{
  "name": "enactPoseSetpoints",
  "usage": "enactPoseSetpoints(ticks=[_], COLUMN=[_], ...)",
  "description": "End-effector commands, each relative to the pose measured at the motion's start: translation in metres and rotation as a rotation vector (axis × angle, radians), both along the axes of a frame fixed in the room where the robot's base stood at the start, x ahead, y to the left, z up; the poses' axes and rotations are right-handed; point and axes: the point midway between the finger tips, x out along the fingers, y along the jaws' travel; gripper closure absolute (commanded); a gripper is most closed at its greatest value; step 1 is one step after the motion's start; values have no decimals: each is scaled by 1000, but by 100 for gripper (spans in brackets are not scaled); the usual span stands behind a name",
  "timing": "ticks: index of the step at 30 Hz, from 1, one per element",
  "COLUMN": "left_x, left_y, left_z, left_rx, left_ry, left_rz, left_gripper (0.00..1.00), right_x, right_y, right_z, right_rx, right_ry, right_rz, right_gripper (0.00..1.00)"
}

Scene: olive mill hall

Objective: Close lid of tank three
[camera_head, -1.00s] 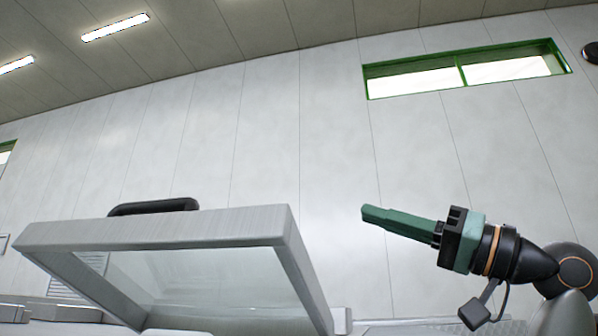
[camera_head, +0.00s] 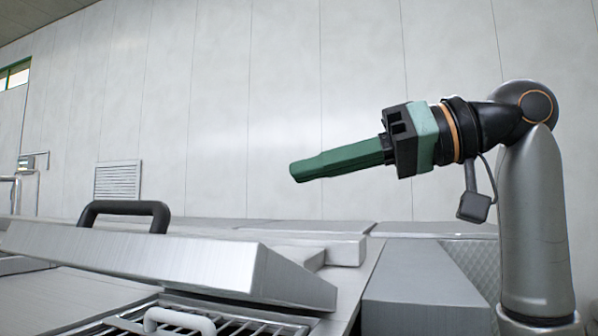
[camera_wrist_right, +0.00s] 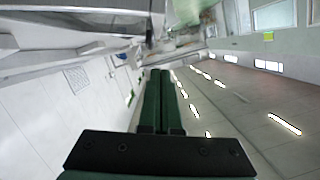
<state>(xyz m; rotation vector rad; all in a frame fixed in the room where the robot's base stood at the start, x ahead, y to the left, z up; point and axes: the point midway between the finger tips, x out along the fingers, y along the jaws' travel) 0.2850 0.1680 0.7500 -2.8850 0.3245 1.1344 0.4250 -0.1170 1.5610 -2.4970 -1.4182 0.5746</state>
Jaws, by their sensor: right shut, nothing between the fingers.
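The metal lid (camera_head: 150,256) with its black bar handle (camera_head: 125,212) is at the lower left of the head view. It is tilted, and its near edge stands above a barred grate (camera_head: 235,326), so it is not flush there. I cannot read a tank number. My right gripper (camera_head: 293,172) is green, shut and empty. It points left, above and to the right of the lid, apart from it. In the right wrist view its closed fingers (camera_wrist_right: 160,80) show side by side. My left gripper is not in view.
A pale handle (camera_head: 180,320) lies at the grate. Flat metal tops (camera_head: 415,270) extend to the right of the lid. A wall vent (camera_head: 117,180) and a pipe rail (camera_head: 28,180) are behind. The space between gripper and lid is clear.

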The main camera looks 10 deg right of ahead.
Motion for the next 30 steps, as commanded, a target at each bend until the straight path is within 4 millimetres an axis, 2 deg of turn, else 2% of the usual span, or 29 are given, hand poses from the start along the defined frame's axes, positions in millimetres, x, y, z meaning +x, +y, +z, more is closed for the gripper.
enactPoseSetpoints(ticks=[13,15,21,30], left_x=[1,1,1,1], left_y=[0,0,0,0], left_z=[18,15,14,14], left_rx=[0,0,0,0], left_ry=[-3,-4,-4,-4], left_rz=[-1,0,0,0], left_gripper=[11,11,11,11], right_x=[41,37,30,28], right_y=[80,79,82,83], right_z=[-21,-34,-51,-57], right_rx=[0,2,3,3], right_ry=[-1,-3,-3,-3], right_rz=[2,0,-1,-2], right_gripper=[100,100,100,100])
